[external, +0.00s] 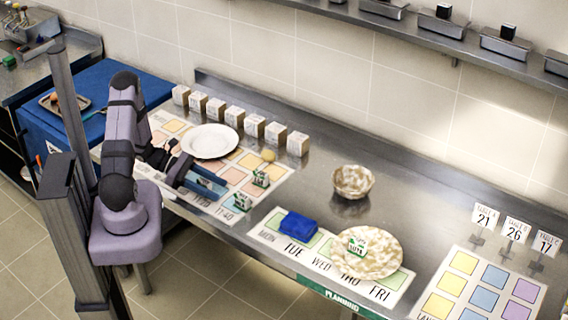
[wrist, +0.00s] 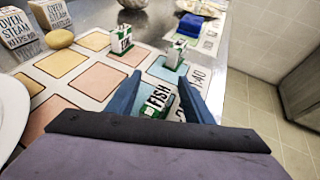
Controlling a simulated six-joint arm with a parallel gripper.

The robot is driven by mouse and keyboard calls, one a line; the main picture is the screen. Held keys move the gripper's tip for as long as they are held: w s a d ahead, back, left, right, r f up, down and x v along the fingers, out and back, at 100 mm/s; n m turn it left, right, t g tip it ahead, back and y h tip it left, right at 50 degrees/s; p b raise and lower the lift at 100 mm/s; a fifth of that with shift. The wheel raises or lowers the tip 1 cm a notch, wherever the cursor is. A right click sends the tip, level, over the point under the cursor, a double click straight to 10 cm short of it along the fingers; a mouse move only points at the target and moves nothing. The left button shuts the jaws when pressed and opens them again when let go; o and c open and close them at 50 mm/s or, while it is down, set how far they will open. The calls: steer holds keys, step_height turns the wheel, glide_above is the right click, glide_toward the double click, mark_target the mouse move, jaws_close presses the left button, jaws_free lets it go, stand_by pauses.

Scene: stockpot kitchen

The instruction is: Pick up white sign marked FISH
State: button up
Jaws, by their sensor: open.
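The white sign marked FISH (wrist: 158,99), with green parts, is in the wrist view between the two blue fingers of my gripper (wrist: 162,98). My gripper is open, one finger on each side of the sign; I cannot tell whether either touches it. In the external view my gripper (external: 205,184) is low over the front edge of the coloured-square mat (external: 158,117), and I cannot make out the FISH sign there.
Two other small green-and-white signs stand nearby (external: 260,178) (external: 242,201). A white plate (external: 209,141), a yellow object (external: 268,155) and a row of white boxes (external: 254,126) are behind. A blue block (external: 299,226) and a speckled plate (external: 385,262) lie right.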

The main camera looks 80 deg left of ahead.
steer(key=shift+w+d+f, duration=0.1)
steer(key=shift+w, duration=0.1)
jaws_close()
stand_by(0.3)
step_height(320, 180, up, 10)
steer(key=b, duration=0.1)
stand_by(0.6)
